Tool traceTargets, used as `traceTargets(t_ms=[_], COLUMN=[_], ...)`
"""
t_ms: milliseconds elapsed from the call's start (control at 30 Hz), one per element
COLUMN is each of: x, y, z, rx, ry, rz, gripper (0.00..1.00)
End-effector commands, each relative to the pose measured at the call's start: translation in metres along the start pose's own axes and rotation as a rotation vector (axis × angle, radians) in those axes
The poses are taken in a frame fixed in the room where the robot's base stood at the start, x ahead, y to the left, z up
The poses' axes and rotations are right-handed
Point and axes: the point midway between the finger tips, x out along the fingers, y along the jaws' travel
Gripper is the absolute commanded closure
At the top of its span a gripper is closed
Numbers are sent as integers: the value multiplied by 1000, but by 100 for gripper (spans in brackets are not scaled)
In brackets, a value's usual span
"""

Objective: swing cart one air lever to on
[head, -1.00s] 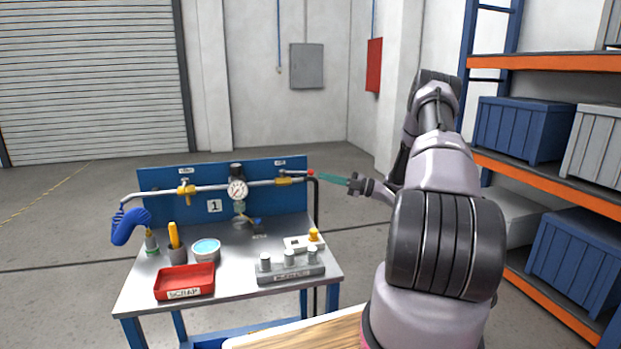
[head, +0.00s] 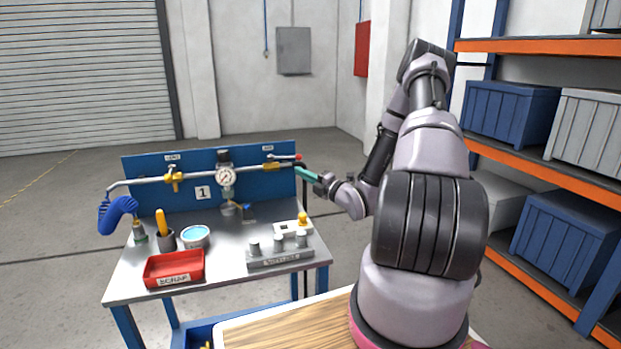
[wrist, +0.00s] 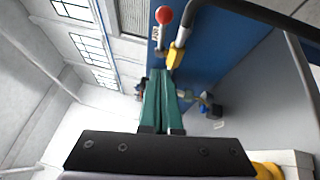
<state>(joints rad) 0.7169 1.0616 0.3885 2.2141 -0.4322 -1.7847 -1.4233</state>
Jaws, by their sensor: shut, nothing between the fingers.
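The cart's blue panel (head: 240,183) carries a silver pipe with yellow valves; the plate reads 1. The right valve (head: 270,165) has a lever with a red ball tip (head: 299,157), pointing right, roughly along the pipe. The small label above it is too blurred to read for certain. In the wrist view the red ball (wrist: 164,15) and yellow valve body (wrist: 175,55) show beyond my fingertips. My gripper (head: 299,169) has teal fingers shut and empty, just below the lever's red end in the head view. Whether they touch the lever cannot be told.
A pressure gauge (head: 226,176) and another yellow valve (head: 173,179) sit left on the pipe. Shelving (head: 545,170) stands at right.

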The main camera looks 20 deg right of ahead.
Motion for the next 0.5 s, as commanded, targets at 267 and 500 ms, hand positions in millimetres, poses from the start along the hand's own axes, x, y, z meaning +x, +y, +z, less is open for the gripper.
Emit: traceTargets(t_ms=[267, 500], x=[50, 65], y=[1, 0], z=[12, 27], rx=[-2, 1], ry=[-1, 0], rz=[2, 0], gripper=[100, 100])
